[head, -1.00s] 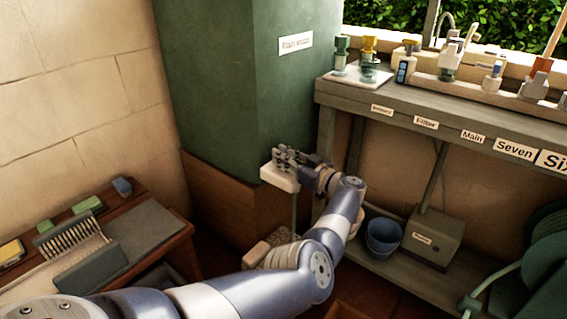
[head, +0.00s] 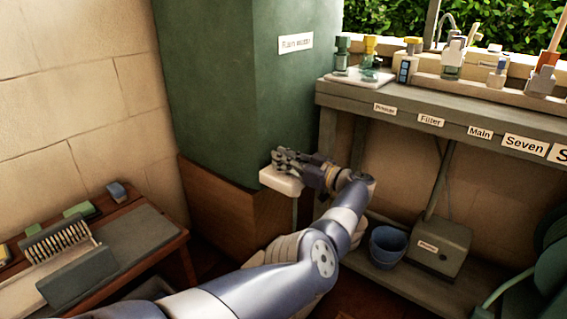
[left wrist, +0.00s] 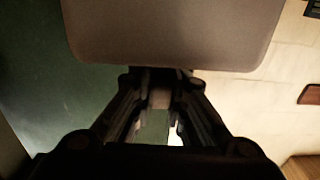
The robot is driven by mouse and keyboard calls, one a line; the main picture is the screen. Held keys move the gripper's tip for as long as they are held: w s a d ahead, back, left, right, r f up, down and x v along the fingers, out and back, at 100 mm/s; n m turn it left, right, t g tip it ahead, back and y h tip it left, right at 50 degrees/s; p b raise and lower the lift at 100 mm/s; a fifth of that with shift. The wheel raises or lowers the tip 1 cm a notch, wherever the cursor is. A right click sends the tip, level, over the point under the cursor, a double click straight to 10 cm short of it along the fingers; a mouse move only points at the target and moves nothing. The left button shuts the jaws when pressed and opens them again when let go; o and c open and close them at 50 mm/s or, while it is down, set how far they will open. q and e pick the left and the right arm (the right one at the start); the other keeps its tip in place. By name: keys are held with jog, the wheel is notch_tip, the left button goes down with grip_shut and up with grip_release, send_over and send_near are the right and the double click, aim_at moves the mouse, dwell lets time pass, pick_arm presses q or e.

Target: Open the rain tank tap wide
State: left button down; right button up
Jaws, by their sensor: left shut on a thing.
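The green rain tank (head: 215,90) stands on a wooden base and bears a "Rain water" label (head: 295,43). My left gripper (head: 283,160) is at the tank's lower front corner, beside and over a pale block (head: 281,181). It is shut on the tap, most of which its fingers hide. In the left wrist view, the fingers (left wrist: 158,110) close in around a small pale piece (left wrist: 160,98). A large grey rounded block (left wrist: 175,30) fills the top of that view. How far the tap is turned cannot be told. My right gripper is not in view.
A grey bench (head: 400,97) with bottles and labels stands at the right. A blue bucket (head: 387,246) and a grey box (head: 440,247) sit on its lower shelf. A wooden table (head: 150,235) with a rack (head: 70,270) is at lower left.

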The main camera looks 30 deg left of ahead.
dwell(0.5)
pick_arm(q)
jog(key=c, duration=1.6)
grip_release()
jog(key=d, duration=0.7)
jog(key=shift+s+d, duration=0.2)
jog(key=shift+s, duration=0.05)
